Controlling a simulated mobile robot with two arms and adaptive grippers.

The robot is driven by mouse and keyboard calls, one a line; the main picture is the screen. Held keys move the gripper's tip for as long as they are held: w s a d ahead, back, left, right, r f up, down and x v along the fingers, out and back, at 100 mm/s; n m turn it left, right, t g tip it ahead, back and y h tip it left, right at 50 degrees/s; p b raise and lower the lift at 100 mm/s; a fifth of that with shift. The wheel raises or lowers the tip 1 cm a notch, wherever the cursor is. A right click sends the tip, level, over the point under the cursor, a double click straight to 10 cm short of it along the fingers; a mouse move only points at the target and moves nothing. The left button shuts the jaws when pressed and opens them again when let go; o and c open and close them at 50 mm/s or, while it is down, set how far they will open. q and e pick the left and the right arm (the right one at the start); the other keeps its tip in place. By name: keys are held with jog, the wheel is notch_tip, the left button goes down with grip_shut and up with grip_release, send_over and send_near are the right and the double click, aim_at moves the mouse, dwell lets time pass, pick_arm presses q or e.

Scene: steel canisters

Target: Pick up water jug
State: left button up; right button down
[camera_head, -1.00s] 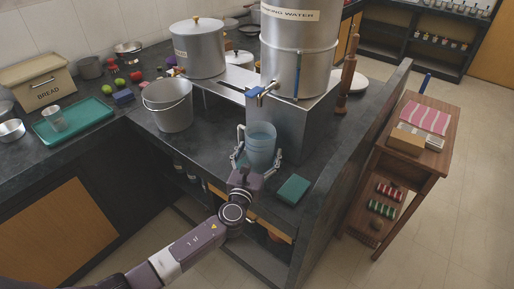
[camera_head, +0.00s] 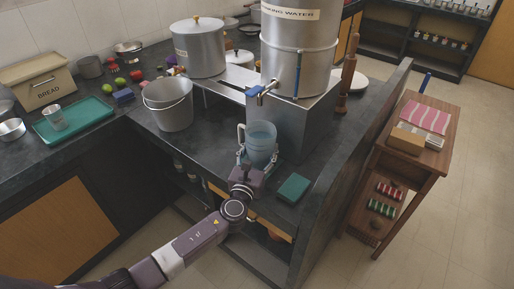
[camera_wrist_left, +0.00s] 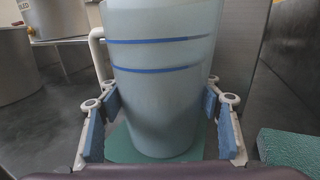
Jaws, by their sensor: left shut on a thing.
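The water jug (camera_head: 261,140) is a pale blue, translucent vessel with a white handle on its left side. It stands upright in front of the steel drinking water dispenser, below and in front of its tap. My left gripper (camera_head: 257,166) has its fingers on both sides of the jug's lower part and is shut on it. In the left wrist view, the jug (camera_wrist_left: 160,85) fills the middle, with two blue bands around it and the blue finger pads (camera_wrist_left: 162,130) on either side. A green surface shows under its base. My right gripper is not in view.
The steel dispenser (camera_head: 298,65) stands right behind the jug, with its tap (camera_head: 262,90) overhanging nearby. A green block (camera_head: 293,188) lies on the counter to the right. A steel bucket (camera_head: 169,105) stands to the left. A low counter wall (camera_head: 345,165) bounds the right.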

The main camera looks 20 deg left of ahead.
pick_arm(q)
jog(key=shift+w+r, duration=0.1)
jog(key=shift+r, duration=0.05)
jog(key=shift+c, duration=1)
